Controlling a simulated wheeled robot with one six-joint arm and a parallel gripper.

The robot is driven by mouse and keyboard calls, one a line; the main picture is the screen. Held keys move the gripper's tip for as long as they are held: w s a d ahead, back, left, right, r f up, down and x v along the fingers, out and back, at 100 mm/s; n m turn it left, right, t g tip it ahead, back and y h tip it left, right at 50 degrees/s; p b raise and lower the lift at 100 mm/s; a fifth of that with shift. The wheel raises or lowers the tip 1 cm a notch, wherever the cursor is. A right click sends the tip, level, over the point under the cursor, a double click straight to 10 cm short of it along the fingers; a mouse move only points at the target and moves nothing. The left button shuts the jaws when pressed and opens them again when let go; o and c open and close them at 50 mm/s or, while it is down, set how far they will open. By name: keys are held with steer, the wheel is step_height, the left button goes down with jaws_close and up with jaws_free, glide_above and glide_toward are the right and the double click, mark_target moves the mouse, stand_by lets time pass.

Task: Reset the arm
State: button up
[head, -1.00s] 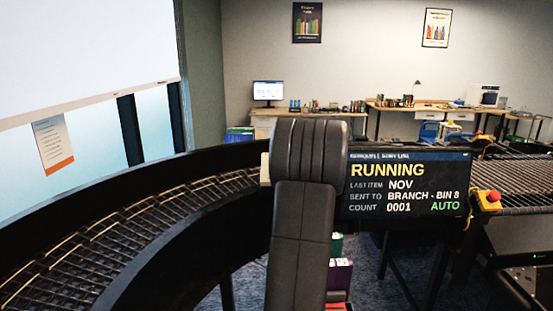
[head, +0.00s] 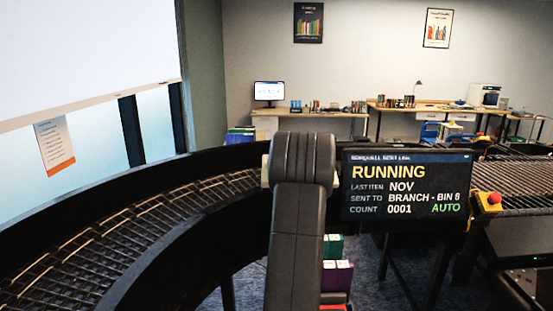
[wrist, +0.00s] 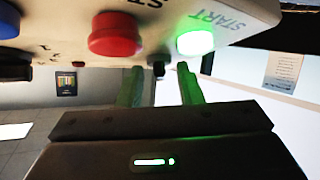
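My arm stands in the middle of the head view, its dark links in front of the curved conveyor; my gripper is hidden there. In the wrist view my gripper (wrist: 158,84) has its two fingers apart with nothing held between them, and green light falls on them. The fingertips are close to a pale control box (wrist: 270,12) with a red button (wrist: 115,34) and a lit green START button (wrist: 195,43). I cannot tell whether they touch the box. A display screen (head: 407,187) reads RUNNING, last item NOV, Branch - Bin 8, count 0001, AUTO.
A curved roller conveyor (head: 95,240) sweeps around the left, and a straight one (head: 520,200) runs at the right. A red stop button (head: 494,198) sits on a yellow box beside the screen. Green and purple items (head: 337,277) show low behind my arm. Desks stand along the back wall.

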steer(key=b+v, duration=0.1)
steer(key=v, duration=1.3)
steer(key=p+x, duration=0.1)
steer(key=x, duration=1.3)
steer(key=shift+w+a, duration=0.15)
steer(key=shift+w, duration=0.05)
steer(key=shift+s+a+m+t+h, duration=0.1)
steer(key=shift+s+m+t+h, duration=0.1)
steer(key=shift+m+h, duration=0.3)
steer(key=shift+s+a+m+t+h, duration=0.1)
steer(key=shift+m+t+h, duration=0.1)
steer(key=shift+m+h, duration=0.3)
steer(key=shift+w+m+t+h, duration=0.15)
steer(key=shift+m+t+h, duration=0.15)
steer(key=shift+m+h, duration=0.6)
steer(key=shift+m+b, duration=0.35)
steer(key=shift+m, duration=0.15)
steer(key=shift+d+r+m+h+b, duration=0.1)
steer(key=shift+d+m+h+b, duration=0.05)
steer(key=shift+m+h+b, duration=0.35)
steer(key=shift+m+h+b, duration=0.3)
steer(key=shift+b, duration=0.85)
steer(key=b, duration=0.1)
steer(key=f+m+b, duration=0.1)
steer(key=b, duration=0.1)
steer(key=shift+a+m+h, duration=0.3)
steer(key=shift+h, duration=0.1)
